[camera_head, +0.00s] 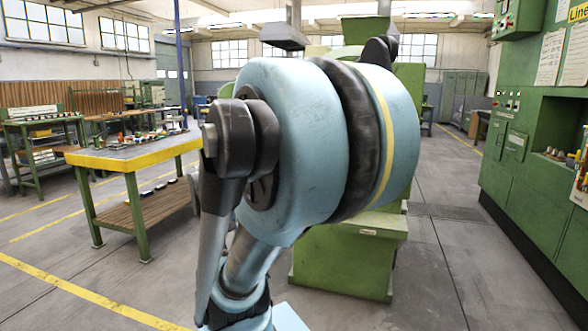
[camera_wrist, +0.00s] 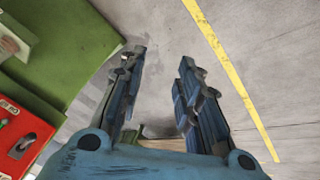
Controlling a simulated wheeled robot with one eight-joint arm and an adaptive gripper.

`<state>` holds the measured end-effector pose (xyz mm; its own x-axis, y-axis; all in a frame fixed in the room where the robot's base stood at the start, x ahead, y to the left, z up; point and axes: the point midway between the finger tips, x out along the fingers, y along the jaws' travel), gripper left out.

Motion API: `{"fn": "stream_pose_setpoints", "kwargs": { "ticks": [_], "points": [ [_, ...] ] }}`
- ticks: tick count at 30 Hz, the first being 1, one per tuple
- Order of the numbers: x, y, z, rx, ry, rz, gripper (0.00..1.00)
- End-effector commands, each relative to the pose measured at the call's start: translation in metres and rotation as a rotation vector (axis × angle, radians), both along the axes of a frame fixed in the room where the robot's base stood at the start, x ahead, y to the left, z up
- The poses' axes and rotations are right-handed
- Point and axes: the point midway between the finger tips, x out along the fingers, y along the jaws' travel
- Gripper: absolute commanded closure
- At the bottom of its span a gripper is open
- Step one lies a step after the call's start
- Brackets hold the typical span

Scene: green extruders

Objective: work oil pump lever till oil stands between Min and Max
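My gripper (camera_wrist: 160,57) shows in the wrist view with its two dark blue fingers apart and nothing between them. Grey concrete floor lies behind the fingertips. A red panel (camera_wrist: 12,158) is at the lower left edge of the wrist view, apart from the gripper. It carries a dark handle-like part (camera_wrist: 22,146); I cannot tell whether this is the oil pump lever. No oil gauge or Min and Max marks can be made out. In the head view my own blue arm hides the gripper and much of the green machine (camera_head: 345,262) behind it.
A green machine side (camera_wrist: 70,45) fills the wrist view's upper left. A yellow-edged workbench (camera_head: 130,162) with small items stands at left in the head view. A tall green control cabinet (camera_head: 505,160) lines the right. Open floor lies between machine and cabinet.

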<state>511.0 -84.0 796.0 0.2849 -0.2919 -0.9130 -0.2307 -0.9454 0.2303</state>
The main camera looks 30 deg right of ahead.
Motion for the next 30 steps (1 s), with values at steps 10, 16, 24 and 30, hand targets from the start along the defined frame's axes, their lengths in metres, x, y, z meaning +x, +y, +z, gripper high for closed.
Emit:
{"fn": "stream_pose_setpoints", "kwargs": {
  "ticks": [10,16,24,30],
  "points": [
    [0.080,-0.089,0.036,-0.244,-0.161,-0.191,0.69],
    [0.122,-0.136,0.054,-0.377,-0.262,-0.271,0.69],
    [0.173,-0.195,0.073,-0.550,-0.399,-0.342,0.69],
    [0.207,-0.234,0.081,-0.669,-0.498,-0.368,0.69]
  ]
}}
